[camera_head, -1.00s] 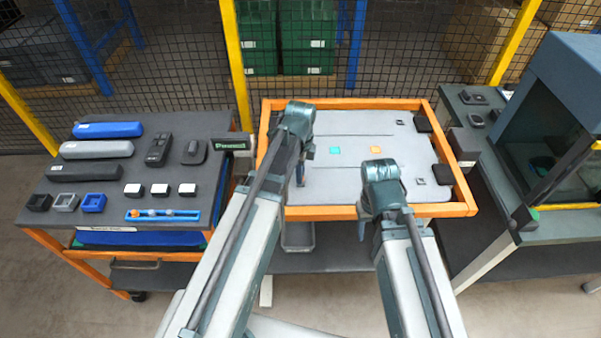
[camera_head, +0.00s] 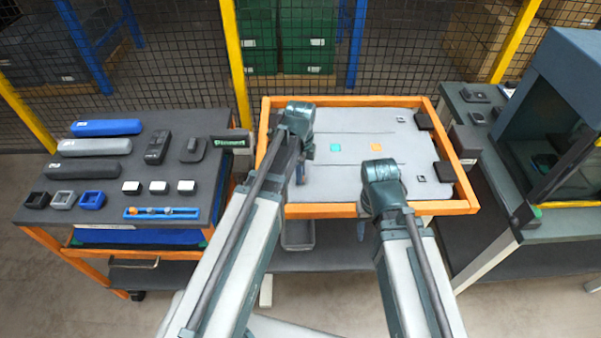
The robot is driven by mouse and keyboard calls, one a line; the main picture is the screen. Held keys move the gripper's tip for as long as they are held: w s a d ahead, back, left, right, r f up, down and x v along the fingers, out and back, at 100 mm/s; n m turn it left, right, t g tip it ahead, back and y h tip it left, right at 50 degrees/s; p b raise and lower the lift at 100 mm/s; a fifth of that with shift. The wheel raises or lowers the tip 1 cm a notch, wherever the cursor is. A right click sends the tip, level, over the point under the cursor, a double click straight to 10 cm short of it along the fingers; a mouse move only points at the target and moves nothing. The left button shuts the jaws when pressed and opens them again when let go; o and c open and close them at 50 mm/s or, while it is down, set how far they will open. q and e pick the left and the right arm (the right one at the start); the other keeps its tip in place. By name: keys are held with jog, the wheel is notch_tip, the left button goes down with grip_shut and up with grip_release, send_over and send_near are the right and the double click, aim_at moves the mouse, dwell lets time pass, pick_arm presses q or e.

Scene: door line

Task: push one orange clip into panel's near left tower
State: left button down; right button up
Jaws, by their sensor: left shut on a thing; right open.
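The pale grey panel (camera_head: 350,185) lies in an orange-framed table in the middle of the head view, with a teal square and an orange square on it. My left gripper (camera_head: 300,178) points down at the panel's near left part. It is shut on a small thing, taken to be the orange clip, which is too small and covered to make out. The near left tower is hidden behind my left arm and gripper. My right gripper (camera_head: 361,229) is open and empty at the table's near edge, below the orange rim.
Black blocks (camera_head: 443,173) sit at the panel's right edge. A dark cabinet (camera_head: 560,110) stands at the right. A mesh fence closes the back.

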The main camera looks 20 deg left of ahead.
pick_arm(q)
jog(key=c, duration=0.7)
grip_release()
jog(key=shift+r, duration=0.1)
notch_tip(320, 180, up, 14)
jog(key=p, duration=1.4)
jog(key=shift+f, duration=0.2)
